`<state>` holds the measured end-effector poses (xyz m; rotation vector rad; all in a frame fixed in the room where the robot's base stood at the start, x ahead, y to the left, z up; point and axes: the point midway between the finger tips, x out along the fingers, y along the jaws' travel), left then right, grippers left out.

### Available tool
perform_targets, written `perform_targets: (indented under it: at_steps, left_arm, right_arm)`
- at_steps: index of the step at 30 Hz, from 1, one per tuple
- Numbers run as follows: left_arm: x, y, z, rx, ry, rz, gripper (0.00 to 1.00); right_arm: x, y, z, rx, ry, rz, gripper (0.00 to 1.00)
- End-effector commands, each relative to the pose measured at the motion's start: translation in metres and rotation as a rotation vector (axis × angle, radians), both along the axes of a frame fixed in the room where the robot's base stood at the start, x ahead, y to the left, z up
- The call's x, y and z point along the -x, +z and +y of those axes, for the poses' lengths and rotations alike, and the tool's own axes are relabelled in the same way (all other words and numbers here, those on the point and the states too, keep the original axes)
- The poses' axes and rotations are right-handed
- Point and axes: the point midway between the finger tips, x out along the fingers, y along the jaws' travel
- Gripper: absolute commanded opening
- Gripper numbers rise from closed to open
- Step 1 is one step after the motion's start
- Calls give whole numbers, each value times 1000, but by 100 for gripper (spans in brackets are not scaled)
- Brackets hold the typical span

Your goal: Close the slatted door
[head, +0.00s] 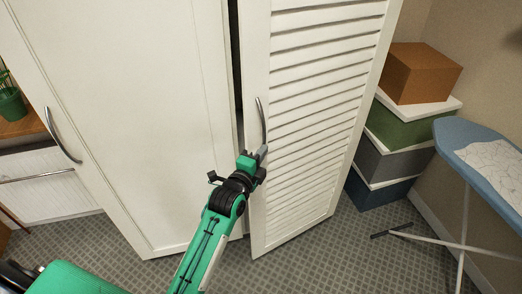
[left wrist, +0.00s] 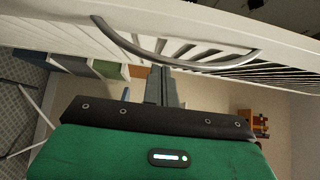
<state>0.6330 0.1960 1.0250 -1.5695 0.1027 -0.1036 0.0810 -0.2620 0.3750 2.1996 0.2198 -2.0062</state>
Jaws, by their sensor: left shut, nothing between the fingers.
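The white slatted door (head: 315,110) stands slightly open in the head view, with a narrow dark gap along its left edge. Its curved metal handle (head: 262,122) is on its left side, and the handle also crosses the top of the left wrist view (left wrist: 180,57). My left gripper (head: 263,152) is shut and empty at the lower end of the handle. In the left wrist view its closed fingers (left wrist: 161,72) point at the door edge just by the handle; whether they touch is unclear. My right gripper is not in view.
A plain white door (head: 150,110) with its own handle (head: 60,136) is left of the slatted one. Stacked boxes (head: 393,150) and an ironing board (head: 478,155) stand close on the right. A potted plant (head: 12,104) is at far left. Grey patterned carpet (head: 320,262) lies clear in front.

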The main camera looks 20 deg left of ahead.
Motion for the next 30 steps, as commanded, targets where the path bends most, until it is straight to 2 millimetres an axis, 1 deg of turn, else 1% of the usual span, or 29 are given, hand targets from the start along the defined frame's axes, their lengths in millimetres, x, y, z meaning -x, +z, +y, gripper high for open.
perform_targets:
  at_steps: [11, 14, 17, 20, 30]
  left_arm:
    - [-2, -1, 2, -1, 0, 0, 0]
    - [-5, -1, 5, -2, -1, 0, 0]
    - [-13, -1, 15, -6, -2, -2, 0]
    - [-24, -2, 29, -8, -2, -2, 0]
    - [-67, -3, 78, -7, -2, -2, 0]
  right_arm:
    - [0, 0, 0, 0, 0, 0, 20]
    - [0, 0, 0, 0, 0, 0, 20]
    - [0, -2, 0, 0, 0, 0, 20]
    - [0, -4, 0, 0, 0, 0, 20]
    - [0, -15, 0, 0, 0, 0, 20]
